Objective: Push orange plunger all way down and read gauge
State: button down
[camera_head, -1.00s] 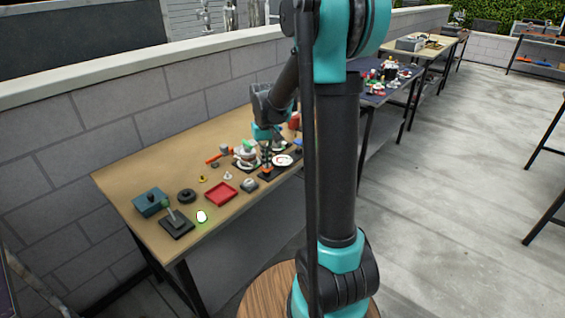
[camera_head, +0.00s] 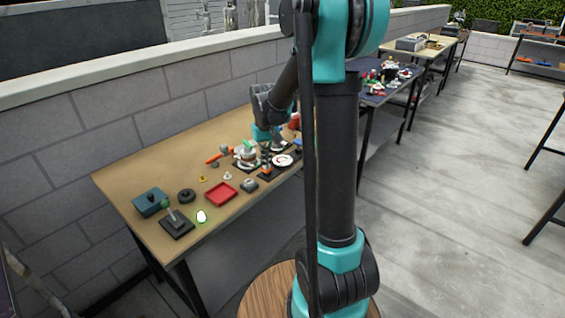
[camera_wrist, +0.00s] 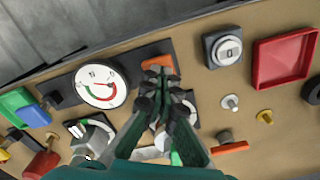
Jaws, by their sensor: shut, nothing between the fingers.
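The orange plunger (camera_wrist: 157,62) shows as an orange top at the dark base's end in the wrist view, partly hidden behind my fingertips. In the head view, an orange part (camera_head: 266,170) shows just below my gripper. My gripper (camera_wrist: 157,76) is shut and empty, its fingertips in line with the plunger's orange part. I cannot tell whether they touch it or how far down it is. The gauge (camera_wrist: 101,87) is a round white dial with red and green marks, left of my fingers on the same dark base. It also shows in the head view (camera_head: 283,160). Its reading is too small to tell.
A red tray (camera_wrist: 284,60) and a grey box with a round dial (camera_wrist: 229,49) lie to the right in the wrist view. Several small parts and an orange-handled tool (camera_wrist: 229,147) are nearby. The table (camera_head: 140,175) has bare wood toward the wall.

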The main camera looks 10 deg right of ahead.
jog(key=shift+r, duration=2.1)
jog(key=shift+r, duration=0.15)
notch_tip(320, 180, up, 5)
jog(key=shift+f, duration=0.15)
jog(key=s+d+f+t, duration=0.1)
jog(key=s+f, duration=0.3)
jog(key=s, duration=0.3)
jog(key=s+d+f+t, duration=0.1)
jog(key=s+f, duration=0.3)
jog(key=s, duration=0.3)
jog(key=s+d+f+m+t, duration=0.1)
jog(key=s+d+f+t, duration=0.1)
jog(key=s+f, duration=0.3)
jog(key=s, duration=0.3)
dwell(0.3)
